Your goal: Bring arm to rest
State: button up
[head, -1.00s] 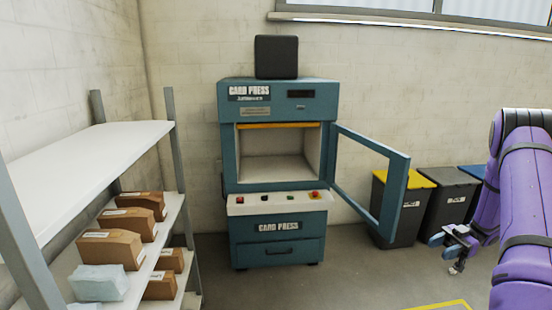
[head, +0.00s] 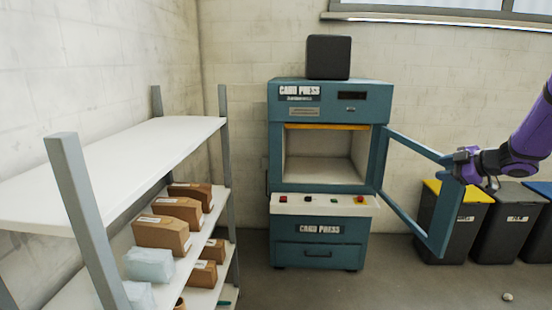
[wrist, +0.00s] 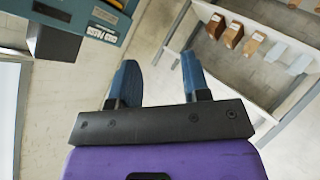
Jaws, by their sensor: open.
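My gripper (head: 466,166) is at the right of the head view, at the outer edge of the press's open door (head: 425,205). I cannot tell whether it touches the door frame. In the wrist view, my gripper (wrist: 160,85) shows two blue fingers spread apart with nothing between them. My purple arm comes in from the right edge of the head view. The teal card press (head: 318,230) stands against the back wall with its chamber open and empty. The press also shows at the top left of the wrist view (wrist: 105,18).
A shelf rack (head: 130,155) with cartons (head: 160,233) and pale wrapped packs (head: 148,264) stands at the left. A black box (head: 328,56) sits on the press. Bins (head: 465,220) with coloured lids stand at the right. The floor before the press is clear.

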jog(key=s+a+r+m+t+h, duration=0.1)
jog(key=s+a+r+m+h, duration=0.3)
jog(key=r, duration=0.4)
jog(key=s+a+r+m+h, duration=0.2)
jog(key=s+r+m+h, duration=0.3)
jog(key=s+r, duration=0.15)
jog(key=s+a+f+m+g+y, duration=0.1)
jog(key=s+a+m+g, duration=0.1)
jog(key=s+a, duration=0.3)
jog(key=s+a+f+m+g+y, duration=0.1)
jog(key=s+a, duration=0.4)
jog(key=s, duration=0.8)
jog(key=s+a+f+m+g, duration=0.2)
jog(key=s+a, duration=0.3)
jog(key=s, duration=0.5)
jog(key=shift+f+m+g+y, duration=0.4)
jog(key=shift+g, duration=0.5)
